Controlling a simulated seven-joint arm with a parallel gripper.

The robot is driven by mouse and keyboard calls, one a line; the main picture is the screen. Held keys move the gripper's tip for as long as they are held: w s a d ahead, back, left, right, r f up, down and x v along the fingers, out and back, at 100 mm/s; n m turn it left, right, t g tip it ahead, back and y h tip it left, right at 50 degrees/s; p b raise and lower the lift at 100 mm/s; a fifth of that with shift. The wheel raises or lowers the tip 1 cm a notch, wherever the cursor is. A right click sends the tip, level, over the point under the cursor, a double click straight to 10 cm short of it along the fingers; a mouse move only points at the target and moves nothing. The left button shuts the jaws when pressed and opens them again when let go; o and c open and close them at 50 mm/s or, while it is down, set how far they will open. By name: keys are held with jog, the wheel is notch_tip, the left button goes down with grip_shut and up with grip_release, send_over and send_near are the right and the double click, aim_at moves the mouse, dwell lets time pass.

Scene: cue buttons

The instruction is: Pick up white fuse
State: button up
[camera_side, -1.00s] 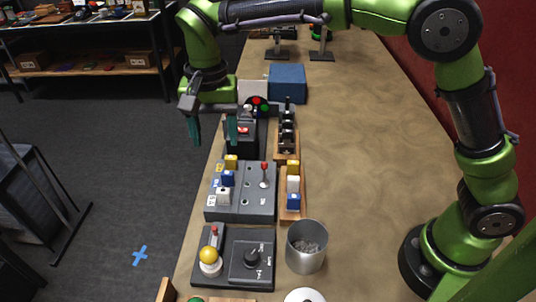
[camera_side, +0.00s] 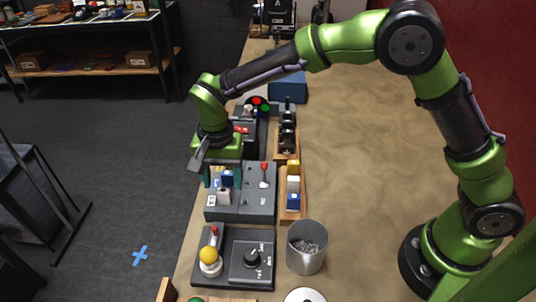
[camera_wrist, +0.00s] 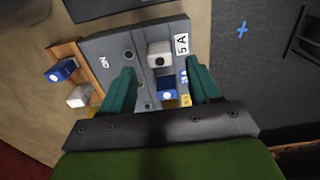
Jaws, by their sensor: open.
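A white fuse (camera_side: 223,197) stands in the grey fuse panel (camera_side: 255,208), in front of a blue fuse (camera_side: 227,178); in the wrist view the white fuse (camera_wrist: 160,53) is beside the "5 A" label. Another white fuse (camera_side: 293,184) sits in the wooden rack (camera_side: 284,208) between a yellow and a blue one; it also shows in the wrist view (camera_wrist: 80,96). My gripper (camera_side: 223,182) is open and empty above the panel. In the wrist view its fingers (camera_wrist: 160,76) are on either side of the blue fuse in the panel (camera_wrist: 166,92). A yellow fuse is partly hidden below the hand.
The red-tipped lever (camera_side: 265,170) rises at the panel's right. A knob box with a yellow ball (camera_side: 210,256) is nearer the camera, with a metal cup (camera_side: 306,248) beside it. A box with red and green lights (camera_side: 258,107) stands behind.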

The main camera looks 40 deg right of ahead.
aim_at(224, 188)
jog(key=shift+f, duration=1.9)
jog(key=c, duration=1)
jog(key=shift+c, duration=0.2)
jog(key=shift+r, duration=0.1)
jog(key=shift+w+r, duration=0.1)
jog(key=shift+r, duration=0.5)
notch_tip(224, 188, up, 3)
jog(key=shift+f, duration=0.2)
jog(key=s+d, duration=0.4)
jog(key=s, duration=0.3)
jog(key=s+d+r, duration=0.1)
jog(key=s+d, duration=0.2)
jog(key=s, duration=0.4)
jog(key=shift+d, duration=0.35)
jog(key=shift+r, duration=0.15)
jog(key=shift+r, duration=0.65)
